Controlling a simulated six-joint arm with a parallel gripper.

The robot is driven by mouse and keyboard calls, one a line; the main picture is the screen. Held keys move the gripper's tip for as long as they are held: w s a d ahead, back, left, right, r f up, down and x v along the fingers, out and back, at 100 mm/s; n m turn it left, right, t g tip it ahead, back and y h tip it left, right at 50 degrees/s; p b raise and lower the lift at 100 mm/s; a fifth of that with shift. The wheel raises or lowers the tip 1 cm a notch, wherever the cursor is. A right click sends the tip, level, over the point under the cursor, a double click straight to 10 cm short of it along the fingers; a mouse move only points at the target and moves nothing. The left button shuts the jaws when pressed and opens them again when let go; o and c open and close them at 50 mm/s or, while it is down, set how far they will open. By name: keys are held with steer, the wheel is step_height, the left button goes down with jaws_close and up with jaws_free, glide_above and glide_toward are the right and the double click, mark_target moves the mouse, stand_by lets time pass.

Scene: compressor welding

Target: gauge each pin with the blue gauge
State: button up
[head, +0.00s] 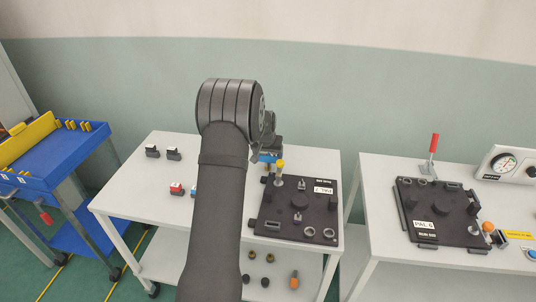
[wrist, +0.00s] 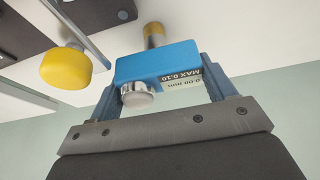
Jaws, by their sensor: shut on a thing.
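My gripper (wrist: 160,80) is shut on the blue gauge (wrist: 146,64), with one finger at each side of it. The gauge has a silver knob and a label reading "MAX 0.10" and "0.00 mm". In the wrist view a brass-coloured cylinder (wrist: 154,34) shows just beyond the gauge; I cannot tell if they touch. In the head view the gauge (head: 267,158) shows partly behind my arm, above the far left edge of the black fixture plate (head: 279,226). The pins are too small to tell apart on this plate.
A yellow-topped post (head: 280,166) stands close beside the gauge; a yellow knob (wrist: 66,68) is near in the wrist view. A second fixture plate (head: 455,232) and a dial (head: 504,163) are on the right table.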

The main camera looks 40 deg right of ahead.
mark_target(268, 153)
steer(key=shift+r, duration=0.45)
steer(key=shift+r, duration=2.3)
